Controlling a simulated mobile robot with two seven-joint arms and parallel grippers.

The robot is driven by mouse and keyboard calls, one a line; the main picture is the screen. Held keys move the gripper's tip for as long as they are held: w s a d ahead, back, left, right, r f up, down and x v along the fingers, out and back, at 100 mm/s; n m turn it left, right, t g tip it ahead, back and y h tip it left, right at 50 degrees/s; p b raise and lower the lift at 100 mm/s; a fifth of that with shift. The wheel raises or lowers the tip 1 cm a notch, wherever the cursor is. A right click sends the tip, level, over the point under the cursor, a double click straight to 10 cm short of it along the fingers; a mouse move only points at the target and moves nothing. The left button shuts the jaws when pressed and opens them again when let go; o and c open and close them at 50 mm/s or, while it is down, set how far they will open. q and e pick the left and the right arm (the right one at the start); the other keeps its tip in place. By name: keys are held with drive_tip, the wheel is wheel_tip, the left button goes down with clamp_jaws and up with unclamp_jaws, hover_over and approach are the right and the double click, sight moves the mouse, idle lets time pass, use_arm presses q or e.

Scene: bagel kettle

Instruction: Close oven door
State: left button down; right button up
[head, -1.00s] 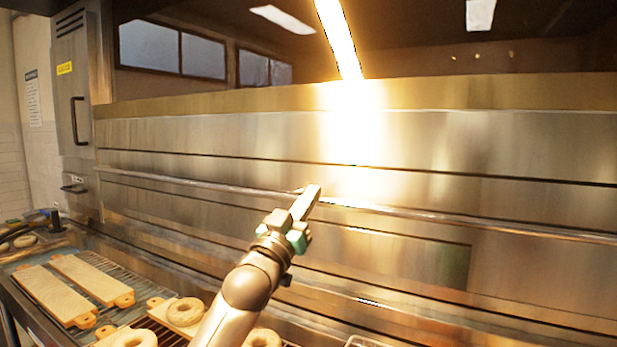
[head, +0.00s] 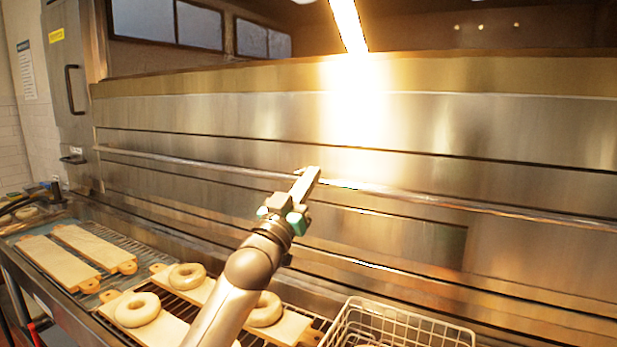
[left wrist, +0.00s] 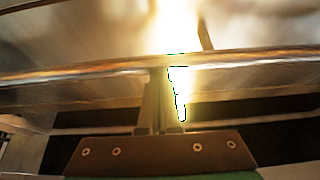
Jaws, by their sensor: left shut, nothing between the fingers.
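The oven front (head: 220,145) is a wide wall of brushed steel panels in the head view. A long horizontal bar handle (head: 430,200) runs across it. My left gripper (head: 311,172) is shut and empty, with its fingertips at the bar near the middle of the head view. In the left wrist view the bar (left wrist: 80,78) crosses in front of the shut fingers (left wrist: 165,75). Contact is hard to tell in the glare. A dark band (left wrist: 270,110) shows below the bar there; whether it is a gap at the door is unclear. My right gripper is not in view.
Boards with bagels (head: 137,309) lie on the rack at the lower left, beside bare wooden boards (head: 60,262). A wire basket (head: 400,325) stands at the bottom, right of my left arm. A steel cabinet with a dark handle (head: 73,90) is at the left.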

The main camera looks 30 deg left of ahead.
sight(312, 156)
use_arm(q)
wheel_tip(312, 156, up, 4)
drive_tip(key=p, duration=0.4)
drive_tip(key=b+v, duration=0.2)
drive_tip(key=v, duration=0.7)
drive_tip(key=shift+f, duration=0.3)
drive_tip(key=shift+s, duration=0.1)
